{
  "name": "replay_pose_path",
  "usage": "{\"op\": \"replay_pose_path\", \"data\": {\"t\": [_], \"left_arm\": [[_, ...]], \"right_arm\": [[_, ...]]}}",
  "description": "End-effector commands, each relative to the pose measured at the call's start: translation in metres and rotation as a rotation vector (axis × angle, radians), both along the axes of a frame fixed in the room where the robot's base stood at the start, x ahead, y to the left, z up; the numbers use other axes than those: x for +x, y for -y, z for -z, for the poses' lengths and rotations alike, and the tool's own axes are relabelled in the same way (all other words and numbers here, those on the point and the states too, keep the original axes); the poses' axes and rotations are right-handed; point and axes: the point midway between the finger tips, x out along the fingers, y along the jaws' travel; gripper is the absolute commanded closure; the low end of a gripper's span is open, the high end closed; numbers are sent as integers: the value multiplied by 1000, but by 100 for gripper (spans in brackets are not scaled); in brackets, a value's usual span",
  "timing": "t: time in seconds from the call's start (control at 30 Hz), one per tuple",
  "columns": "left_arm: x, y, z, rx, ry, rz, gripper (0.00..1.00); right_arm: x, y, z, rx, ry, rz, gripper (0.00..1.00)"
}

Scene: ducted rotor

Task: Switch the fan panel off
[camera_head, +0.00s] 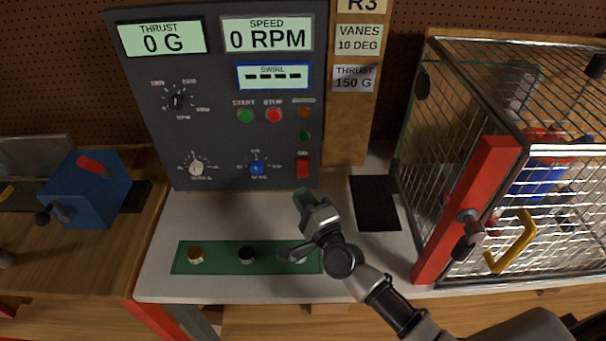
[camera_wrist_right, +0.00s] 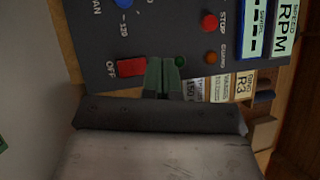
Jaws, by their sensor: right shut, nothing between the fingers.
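The dark grey fan panel (camera_head: 215,130) stands upright at the back of the white bench. Its displays read thrust 0 G and speed 0 RPM, and swirl shows dashes. A red rocker switch (camera_head: 302,167) is at its lower right; in the right wrist view the red switch (camera_wrist_right: 131,67) has the word OFF beside it. My right gripper (camera_head: 301,196) is shut and empty, its green fingertips just below and in front of the switch. In the right wrist view the fingertips (camera_wrist_right: 165,72) appear beside the switch; contact cannot be told. My left gripper is not in view.
A wire cage (camera_head: 520,110) with a red post (camera_head: 468,210) and yellow handle (camera_head: 512,243) stands right of my arm. A green strip (camera_head: 220,258) with several knobs lies in front. A black mat (camera_head: 375,203) lies right of the gripper. A blue vise (camera_head: 88,188) is at left.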

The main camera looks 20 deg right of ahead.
Motion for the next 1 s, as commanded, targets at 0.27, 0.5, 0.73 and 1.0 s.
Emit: {"op": "replay_pose_path", "data": {"t": [0.27,0.5,0.73,1.0], "left_arm": [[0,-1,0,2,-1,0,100],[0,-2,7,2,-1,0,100],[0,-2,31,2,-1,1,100],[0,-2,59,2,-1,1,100]], "right_arm": [[1,1,-1,13,3,6,100],[8,3,4,10,4,6,100],[33,11,20,10,5,6,100],[64,19,34,10,5,6,100]]}}
